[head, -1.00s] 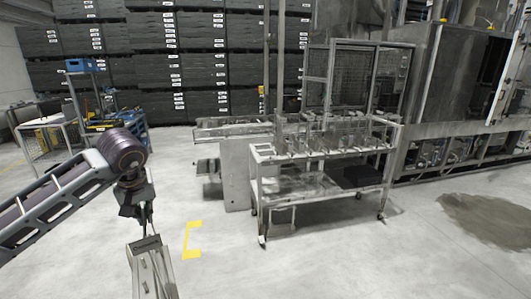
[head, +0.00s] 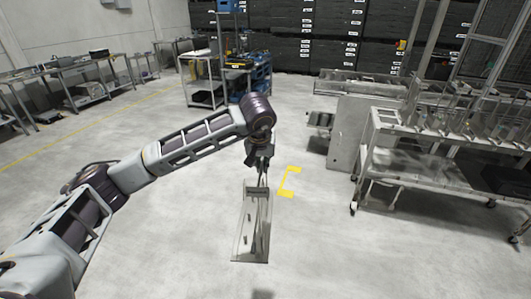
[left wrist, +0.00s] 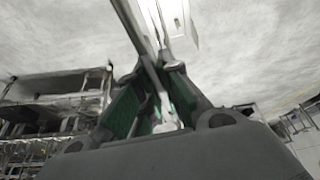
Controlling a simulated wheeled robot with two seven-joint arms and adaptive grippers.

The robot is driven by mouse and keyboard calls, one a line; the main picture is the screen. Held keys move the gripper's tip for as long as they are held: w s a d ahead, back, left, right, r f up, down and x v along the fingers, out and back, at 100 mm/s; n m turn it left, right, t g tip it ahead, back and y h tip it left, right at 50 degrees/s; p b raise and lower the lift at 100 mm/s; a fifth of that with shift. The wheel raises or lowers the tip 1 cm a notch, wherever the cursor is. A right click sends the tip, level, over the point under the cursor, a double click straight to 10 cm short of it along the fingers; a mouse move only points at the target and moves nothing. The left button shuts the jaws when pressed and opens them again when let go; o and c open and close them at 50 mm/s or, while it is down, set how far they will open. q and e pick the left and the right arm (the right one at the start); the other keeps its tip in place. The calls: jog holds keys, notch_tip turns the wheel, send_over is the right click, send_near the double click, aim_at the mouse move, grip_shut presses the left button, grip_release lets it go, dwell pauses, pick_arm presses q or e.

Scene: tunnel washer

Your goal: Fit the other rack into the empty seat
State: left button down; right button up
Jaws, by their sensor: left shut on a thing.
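My left gripper (head: 259,160) is shut on the top of a tall, thin grey rack (head: 252,228), which hangs below it over the bare floor. The rack has a dark label strip near its top. In the left wrist view, the green-padded fingers (left wrist: 150,103) close around a pale bar of the rack (left wrist: 181,22). Several upright grey frames stand on the top of a wheeled metal cart (head: 385,118) at the right, well apart from the held rack. I cannot make out an empty seat among them. My right gripper is not in view.
A metal conveyor table (head: 350,135) stands left of the cart. A shelf trolley with blue crates (head: 245,85) stands behind my arm. Workbenches (head: 90,62) line the left wall. A yellow floor mark (head: 287,181) lies beside the rack. The floor around it is clear.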

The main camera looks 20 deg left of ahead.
pick_arm(q)
jog(key=s+a+f+m, duration=0.1)
jog(key=s+f, duration=0.4)
jog(key=f, duration=0.2)
jog(key=s+a+f+m, duration=0.1)
jog(key=s+f, duration=0.3)
jog(key=f, duration=0.4)
jog(key=shift+s+a+f+m+h, duration=0.3)
jog(key=shift+s+a+h, duration=0.05)
jog(key=shift+s+h, duration=0.05)
jog(key=shift+w+d, duration=0.1)
dwell(0.4)
